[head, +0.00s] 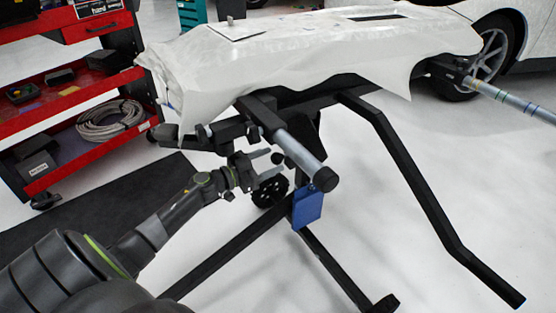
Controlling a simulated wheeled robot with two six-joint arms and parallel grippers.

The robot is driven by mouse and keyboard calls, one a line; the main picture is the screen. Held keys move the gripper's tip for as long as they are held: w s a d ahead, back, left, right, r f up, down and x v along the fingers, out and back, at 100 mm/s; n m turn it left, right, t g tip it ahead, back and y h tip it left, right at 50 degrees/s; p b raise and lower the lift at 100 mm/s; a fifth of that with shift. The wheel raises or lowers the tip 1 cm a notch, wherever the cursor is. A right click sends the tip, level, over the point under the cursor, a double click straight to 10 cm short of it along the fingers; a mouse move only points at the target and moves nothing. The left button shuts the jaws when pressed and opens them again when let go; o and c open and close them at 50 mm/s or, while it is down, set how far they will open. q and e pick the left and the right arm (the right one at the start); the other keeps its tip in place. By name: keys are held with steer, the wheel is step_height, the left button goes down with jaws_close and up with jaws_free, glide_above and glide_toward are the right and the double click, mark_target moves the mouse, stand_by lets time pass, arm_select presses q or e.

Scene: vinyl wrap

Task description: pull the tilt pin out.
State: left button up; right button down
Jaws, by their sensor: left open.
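A black tilting stand (401,167) carries a bumper covered in white wrap (300,62). A grey tube (299,147) with a black end cap sticks out of the stand toward me. A small dark round knob (278,158) shows just left of this tube; it may be the tilt pin, but its shaft is not clear. My left gripper (265,167) is open beside the knob, with its fingertips pointing right toward it. I cannot tell whether a finger touches it. My right gripper is not in view.
A blue tag-like piece (308,207) hangs below the tube's end. A dark wheel (269,190) and the stand's legs are below. A red tool cart (75,100) stands at the left. A white car (525,50) is at the back right. The floor at right is clear.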

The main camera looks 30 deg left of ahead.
mark_target(273, 159)
arm_select(q)
steer(key=shift+x, duration=1.7)
jaws_close()
